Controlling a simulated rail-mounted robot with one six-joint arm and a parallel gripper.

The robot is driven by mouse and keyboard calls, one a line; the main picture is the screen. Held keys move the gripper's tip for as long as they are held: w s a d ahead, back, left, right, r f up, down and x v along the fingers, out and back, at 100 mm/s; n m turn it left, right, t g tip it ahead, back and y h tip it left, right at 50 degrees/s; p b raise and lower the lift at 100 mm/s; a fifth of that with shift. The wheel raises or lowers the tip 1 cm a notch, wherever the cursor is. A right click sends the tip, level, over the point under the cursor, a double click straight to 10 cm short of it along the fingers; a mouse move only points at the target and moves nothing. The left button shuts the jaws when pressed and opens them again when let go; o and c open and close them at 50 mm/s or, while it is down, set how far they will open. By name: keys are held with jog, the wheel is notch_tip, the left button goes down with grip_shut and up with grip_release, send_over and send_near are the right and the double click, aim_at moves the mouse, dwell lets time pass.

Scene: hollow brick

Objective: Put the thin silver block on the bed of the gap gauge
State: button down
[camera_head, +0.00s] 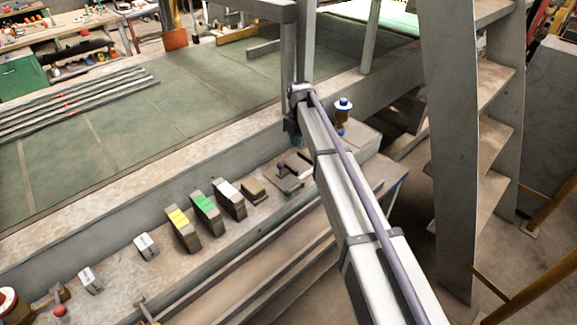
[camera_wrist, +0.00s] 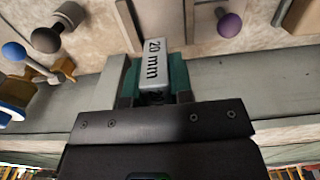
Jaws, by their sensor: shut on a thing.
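My gripper (camera_wrist: 154,82) has its teal fingers shut on a silver block (camera_wrist: 153,56) marked "20 mm". The block points away from my gripper with its label facing the camera. In the head view my gripper (camera_head: 296,139) is low over the right end of the bench; the block cannot be made out there. A flat fixture with a purple knob (camera_head: 282,167), likely the gap gauge, lies just below and left of my gripper. The purple knob also shows at upper right in the wrist view (camera_wrist: 229,24). I cannot tell whether the block touches anything.
White (camera_head: 229,194), green (camera_head: 206,207) and yellow-marked (camera_head: 181,222) blocks stand left along the bench. Two small silver blocks (camera_head: 147,246) (camera_head: 90,281) lie farther left. A blue-topped post (camera_head: 343,105) stands right of my gripper. A grey ladder (camera_head: 470,150) is at the right.

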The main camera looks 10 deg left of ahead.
aim_at(298, 165)
notch_tip(298, 165, down, 10)
jog(key=b, duration=0.8)
jog(key=shift+r, duration=0.2)
jog(key=shift+r+p, duration=0.3)
jog(key=shift+r, duration=0.05)
jog(key=shift+f, duration=0.3)
jog(key=c, duration=1)
grip_release()
jog(key=shift+r, duration=0.1)
notch_tip(298, 165, up, 13)
jog(key=p, duration=1.2)
jog(key=shift+f, duration=0.25)
